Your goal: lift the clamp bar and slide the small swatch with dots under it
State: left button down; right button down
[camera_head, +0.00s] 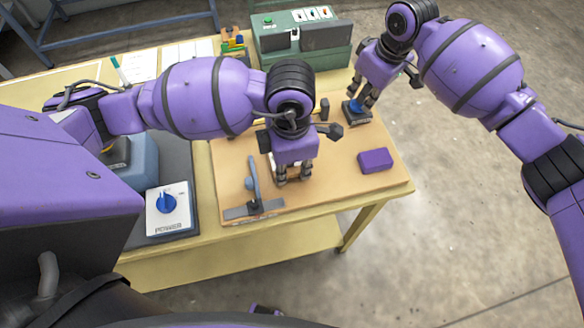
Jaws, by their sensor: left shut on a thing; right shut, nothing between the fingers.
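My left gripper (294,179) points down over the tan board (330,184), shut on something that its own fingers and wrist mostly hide. A pale patch (270,165) shows just left of its fingers; I cannot tell whether this is the swatch, and no dots can be made out. My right gripper (367,98) is shut and empty, close above a dark block with a blue top (355,112) at the board's back edge.
A purple block (376,160) lies at the board's right. A green machine (300,42) stands behind. A white box with a blue POWER knob (168,212) is at left. Papers (140,66) lie at the back left. The board's front right is clear.

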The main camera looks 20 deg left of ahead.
pick_arm(q)
jog(key=shift+w+a+f, duration=0.1)
jog(key=shift+w+a, duration=0.05)
jog(key=shift+w, duration=0.1)
pick_arm(e)
jog(key=shift+s+d+f, duration=0.1)
jog(key=shift+f, duration=0.2)
pick_arm(q)
jog(key=shift+w+a+f, duration=0.1)
jog(key=shift+w+a, duration=0.7)
jog(key=shift+w, duration=0.3)
jog(key=c, duration=1.6)
grip_release()
jog(key=shift+o, duration=0.2)
jog(key=shift+d, duration=0.1)
jog(key=shift+s+d+r, duration=0.25)
jog(key=shift+s+r, duration=0.15)
jog(key=shift+r, duration=0.6)
jog(key=shift+s+d+r, duration=0.3)
jog(key=shift+s+r, duration=0.15)
jog(key=shift+r, duration=0.5)
jog(key=shift+s+d+r, duration=0.25)
jog(key=shift+s+r, duration=0.15)
jog(key=shift+r, duration=0.6)
jog(key=shift+r, duration=0.15)
pick_arm(e)
jog(key=shift+r, duration=0.1)
